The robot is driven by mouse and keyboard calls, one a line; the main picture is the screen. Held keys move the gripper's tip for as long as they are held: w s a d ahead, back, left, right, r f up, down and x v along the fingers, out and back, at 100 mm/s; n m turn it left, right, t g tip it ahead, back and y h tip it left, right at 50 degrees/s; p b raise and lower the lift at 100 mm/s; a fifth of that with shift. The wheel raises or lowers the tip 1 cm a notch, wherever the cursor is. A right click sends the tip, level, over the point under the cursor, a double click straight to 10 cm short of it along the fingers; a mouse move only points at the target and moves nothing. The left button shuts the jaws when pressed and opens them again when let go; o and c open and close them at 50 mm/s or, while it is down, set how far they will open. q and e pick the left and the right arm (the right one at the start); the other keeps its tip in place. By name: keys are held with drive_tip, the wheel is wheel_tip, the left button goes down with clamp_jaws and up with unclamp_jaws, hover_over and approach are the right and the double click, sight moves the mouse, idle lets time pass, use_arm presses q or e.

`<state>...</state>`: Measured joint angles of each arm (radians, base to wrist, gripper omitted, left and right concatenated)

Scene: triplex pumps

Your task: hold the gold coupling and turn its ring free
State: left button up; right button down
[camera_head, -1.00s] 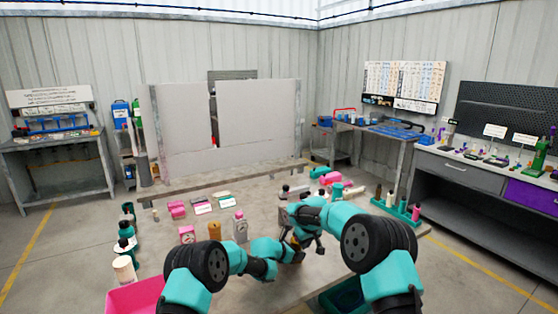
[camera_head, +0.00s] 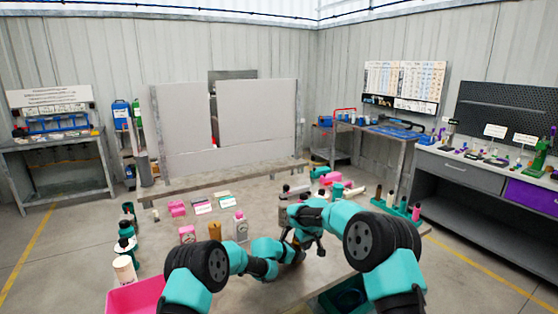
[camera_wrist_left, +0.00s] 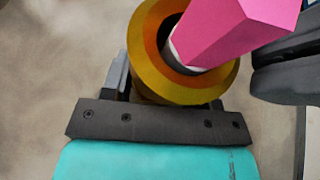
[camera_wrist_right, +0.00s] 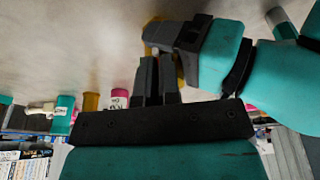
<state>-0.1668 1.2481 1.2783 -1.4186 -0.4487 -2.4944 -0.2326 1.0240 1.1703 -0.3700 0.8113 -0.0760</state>
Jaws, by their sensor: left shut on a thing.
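The gold coupling (camera_wrist_left: 185,88) shows in the left wrist view as a gold and orange round collar with a dark bore. A pink angular part (camera_wrist_left: 235,28) with a pale neck sits at its bore. My left gripper (camera_wrist_left: 170,95) is shut on the coupling; the collar hides most of its fingers. My right gripper (camera_wrist_right: 158,70) has its two dark fingers close together beside the left gripper, with a bit of gold (camera_wrist_right: 152,35) beyond their tips. Whether they grip anything is unclear.
The grey table (camera_head: 220,265) holds pink blocks (camera_head: 177,208), bottles along the left edge and a teal rack (camera_head: 395,208) at right. A pink bin (camera_head: 135,297) stands at the front left. A grey panel (camera_head: 255,120) rises behind the table.

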use_arm(q)
drive_tip(key=shift+a+f, duration=0.1)
drive_tip(key=shift+f, duration=0.05)
use_arm(e)
drive_tip(key=shift+r, duration=2.8)
use_arm(q)
drive_tip(key=o, duration=0.8)
drive_tip(key=v, duration=1.2)
